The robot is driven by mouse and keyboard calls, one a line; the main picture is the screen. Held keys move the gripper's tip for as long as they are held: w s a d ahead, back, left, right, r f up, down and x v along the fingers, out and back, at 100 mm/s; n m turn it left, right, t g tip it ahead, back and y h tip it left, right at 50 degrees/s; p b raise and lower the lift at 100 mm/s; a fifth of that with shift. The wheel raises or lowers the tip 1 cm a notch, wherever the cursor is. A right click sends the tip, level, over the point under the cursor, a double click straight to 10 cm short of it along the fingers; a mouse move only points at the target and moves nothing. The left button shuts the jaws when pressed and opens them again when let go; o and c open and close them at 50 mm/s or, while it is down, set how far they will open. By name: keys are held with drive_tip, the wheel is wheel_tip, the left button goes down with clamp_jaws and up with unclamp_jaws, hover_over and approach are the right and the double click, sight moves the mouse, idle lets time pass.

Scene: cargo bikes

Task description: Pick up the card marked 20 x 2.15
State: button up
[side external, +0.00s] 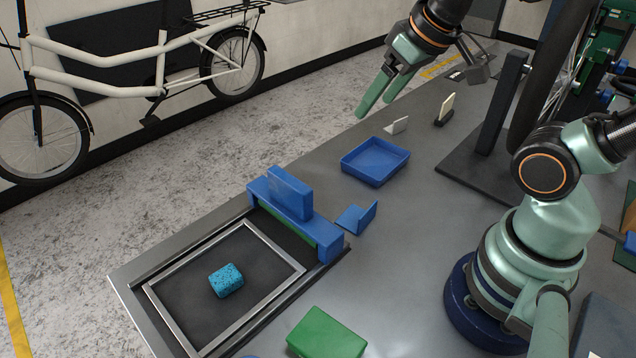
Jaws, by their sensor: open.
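A small cream card (446,107) stands upright in a dark holder on the grey bench, right of my gripper in the picture. A pale L-shaped piece (397,126) sits on the bench nearer the blue tray. No marking can be read on either, so I cannot tell which, if any, bears 20 x 2.15. My gripper (375,105) has green fingers pointing down and left. They are apart with nothing between them, and the gripper appears to be above the bench's far edge.
A shallow blue tray (376,162) and a blue L-shaped bracket (357,217) lie on the bench. A metal frame (165,309) surrounds a speckled blue block (226,280). A green block (327,335) is at the front. A dark wheel stand (500,105) rises on the right.

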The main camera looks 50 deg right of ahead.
drive_tip(key=w+d+r+m+h, duration=0.15)
drive_tip(key=w+d+m, duration=0.25)
drive_tip(key=w+d, duration=0.45)
drive_tip(key=m+g+h, duration=0.2)
drive_tip(key=m+g, duration=0.1)
drive_tip(key=m, duration=0.8)
hover_over(448, 109)
drive_tip(key=s+a, duration=0.2)
wheel_tip(448, 109, down, 21)
drive_tip(key=shift+d+r, duration=0.15)
drive_tip(key=shift+r, duration=0.05)
drive_tip(key=shift+w+x, duration=0.15)
drive_tip(key=shift+x, duration=1.2)
drive_tip(key=shift+w+x, duration=0.15)
drive_tip(key=shift+x, duration=1.15)
clamp_jaws()
